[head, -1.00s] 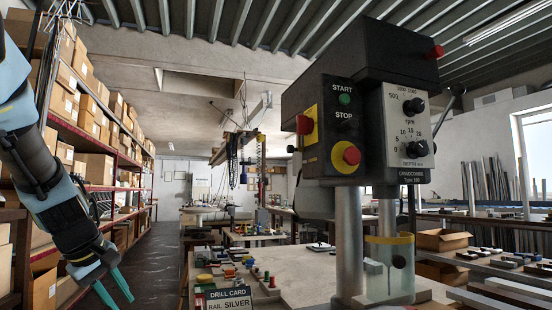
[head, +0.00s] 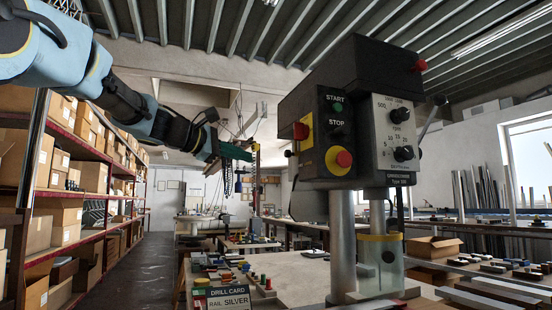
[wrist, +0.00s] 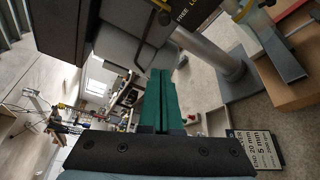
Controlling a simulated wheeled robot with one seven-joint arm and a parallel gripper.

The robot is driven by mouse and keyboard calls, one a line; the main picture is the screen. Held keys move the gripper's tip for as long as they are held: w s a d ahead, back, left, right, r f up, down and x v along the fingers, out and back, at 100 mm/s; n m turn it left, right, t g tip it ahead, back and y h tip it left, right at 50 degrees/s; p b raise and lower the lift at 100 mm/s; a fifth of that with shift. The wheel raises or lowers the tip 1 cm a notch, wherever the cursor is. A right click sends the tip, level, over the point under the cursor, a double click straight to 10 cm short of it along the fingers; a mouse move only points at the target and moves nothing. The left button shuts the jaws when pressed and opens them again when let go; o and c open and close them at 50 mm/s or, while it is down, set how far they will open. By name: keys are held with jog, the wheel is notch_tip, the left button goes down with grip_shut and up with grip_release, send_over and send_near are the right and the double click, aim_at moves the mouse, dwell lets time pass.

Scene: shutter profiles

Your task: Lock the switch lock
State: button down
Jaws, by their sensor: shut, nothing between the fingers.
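The drill press head (head: 345,110) is a black box on a steel column. A red switch (head: 301,131) on a yellow plate sits on its left side, seen edge-on; I take it for the switch lock, but cannot tell its setting. In the wrist view the fingers (wrist: 161,75) lie together; I cannot make out the switch there.
A drill card (head: 228,297) stands at the front edge of the bench (head: 305,272), with several small coloured parts behind it. A shelf of cardboard boxes (head: 65,155) runs along the left. The aisle floor (head: 140,272) is clear.

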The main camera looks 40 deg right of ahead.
jog(key=s+d+p, duration=0.3)
jog(key=d+p, duration=0.1)
jog(key=d, duration=0.4)
jog(key=shift+d+r+p, duration=0.15)
jog(key=shift+d+p, duration=0.2)
jog(key=shift+d, duration=0.05)
jog(key=shift+s, duration=0.2)
jog(key=s+b, duration=0.1)
jog(key=s+a+b, duration=0.1)
jog(key=shift+s+a, duration=0.1)
jog(key=shift+s, duration=0.3)
